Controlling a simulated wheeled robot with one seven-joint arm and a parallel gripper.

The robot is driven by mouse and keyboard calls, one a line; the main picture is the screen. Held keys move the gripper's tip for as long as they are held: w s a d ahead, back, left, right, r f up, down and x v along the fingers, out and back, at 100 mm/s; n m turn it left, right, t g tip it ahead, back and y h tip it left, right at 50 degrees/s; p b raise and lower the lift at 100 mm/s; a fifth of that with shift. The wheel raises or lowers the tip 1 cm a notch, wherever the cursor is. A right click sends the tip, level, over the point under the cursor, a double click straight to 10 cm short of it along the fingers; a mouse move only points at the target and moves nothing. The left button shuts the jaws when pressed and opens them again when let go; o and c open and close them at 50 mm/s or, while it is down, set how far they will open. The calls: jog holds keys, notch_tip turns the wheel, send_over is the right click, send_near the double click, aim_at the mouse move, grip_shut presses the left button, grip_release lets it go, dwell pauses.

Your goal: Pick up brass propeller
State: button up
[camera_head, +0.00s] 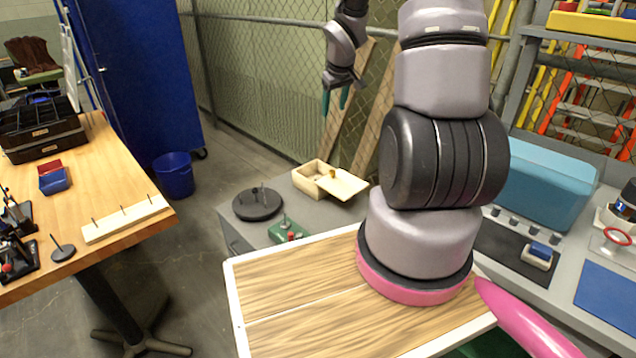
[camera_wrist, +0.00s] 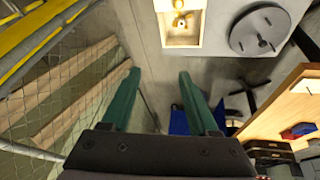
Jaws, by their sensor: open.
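The brass propeller (camera_wrist: 182,22) appears as a small yellow shape inside the open wooden box (camera_wrist: 193,40) at the top of the wrist view. The box (camera_head: 312,168) also stands on the grey bench in the head view, where I cannot make out the propeller in it. A pale wooden lid (camera_head: 346,186) with a small brass-coloured knob lies partly across the box. My gripper (camera_head: 335,100) hangs in the air above and behind the box, near the fence. In the wrist view my gripper (camera_wrist: 159,75) has its green fingers apart with nothing between them.
A dark round plate with pegs (camera_head: 257,203) and a green block (camera_head: 287,231) sit near the box. A chain-link fence (camera_head: 260,80) with leaning planks (camera_head: 377,90) is close behind my gripper. A wooden table (camera_head: 100,180) stands at left.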

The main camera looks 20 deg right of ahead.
notch_tip(320, 180, down, 18)
jog(key=w+n+y, duration=0.2)
jog(key=y, duration=0.1)
send_over(318, 178)
jog(key=s, duration=0.3)
jog(key=shift+g, duration=0.3)
jog(key=f, duration=0.3)
jog(key=d+f, duration=0.1)
jog(key=shift+w+f, duration=0.25)
jog(key=shift+f, duration=0.15)
jog(key=shift+x, duration=2.95)
jog(key=shift+w+r, duration=0.1)
jog(key=shift+w, duration=0.1)
grip_shut()
